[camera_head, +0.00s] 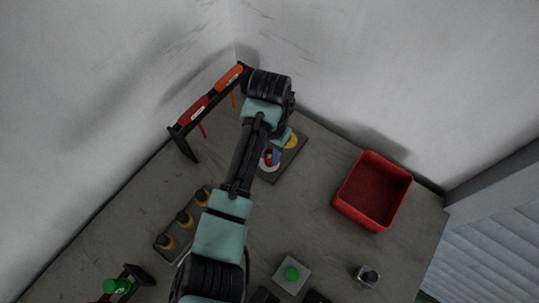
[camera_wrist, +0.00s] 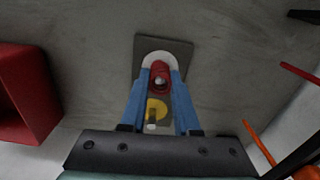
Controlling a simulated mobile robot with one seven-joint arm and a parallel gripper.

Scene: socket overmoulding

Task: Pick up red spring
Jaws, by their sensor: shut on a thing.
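The spring (camera_head: 267,159) shows there as a small red patch next to the white base (camera_head: 265,166). I cannot tell whether the spring is lifted clear of its base.
A yellow round piece (camera_head: 291,142) is on the same plate. A rack (camera_head: 186,146) holding red-handled (camera_head: 193,110) and orange-handled (camera_head: 229,76) tools stands left. A red bin (camera_head: 403,195) is right.

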